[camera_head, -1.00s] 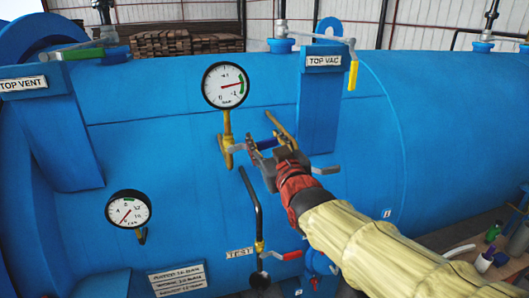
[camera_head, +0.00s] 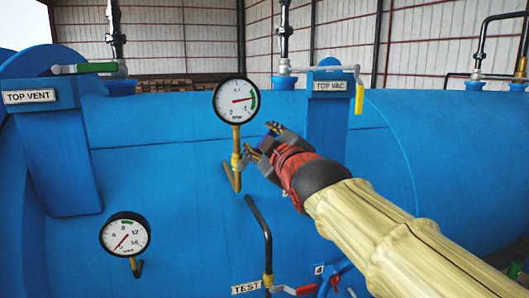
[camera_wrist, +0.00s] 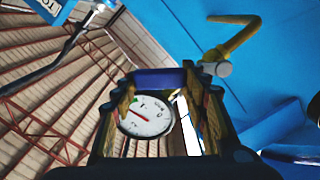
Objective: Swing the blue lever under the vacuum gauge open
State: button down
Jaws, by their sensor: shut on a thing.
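The vacuum gauge (camera_head: 236,100) is a white dial on a brass stem (camera_head: 237,145) in front of the blue vessel. It also shows between my fingers in the wrist view (camera_wrist: 147,117). My gripper (camera_head: 262,147) is just right of the stem, below the gauge. In the wrist view my gripper (camera_wrist: 163,95) has its fingers on either side of the blue lever (camera_wrist: 160,82) and is shut on it. In the head view only a small dark-blue part of the lever (camera_head: 268,143) shows; my fingers hide the rest.
A second gauge (camera_head: 125,234) sits lower left. A black TEST pipe (camera_head: 266,232) with a red-handled valve (camera_head: 303,290) stands below my gripper. The TOP VAC post (camera_head: 328,118) with a yellow-handled lever (camera_head: 359,99) is close on the right. The TOP VENT post (camera_head: 45,150) is at left.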

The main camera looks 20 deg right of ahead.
jog(key=shift+a+r+n+b, duration=0.2)
jog(key=shift+a+n+b, duration=0.75)
jog(key=shift+n+b, duration=0.45)
jog(key=shift+a+r+n+b, duration=0.25)
jog(key=shift+a+n+b, duration=0.75)
jog(key=shift+n+b, duration=0.3)
jog(key=shift+a+r+n+b, duration=0.2)
jog(key=shift+a+n+b, duration=0.75)
jog(key=shift+n+b, duration=0.45)
jog(key=c, duration=1.2)
grip_release()
jog(key=shift+w, duration=0.1)
jog(key=shift+c, duration=0.2)
jog(key=s, duration=1.2)
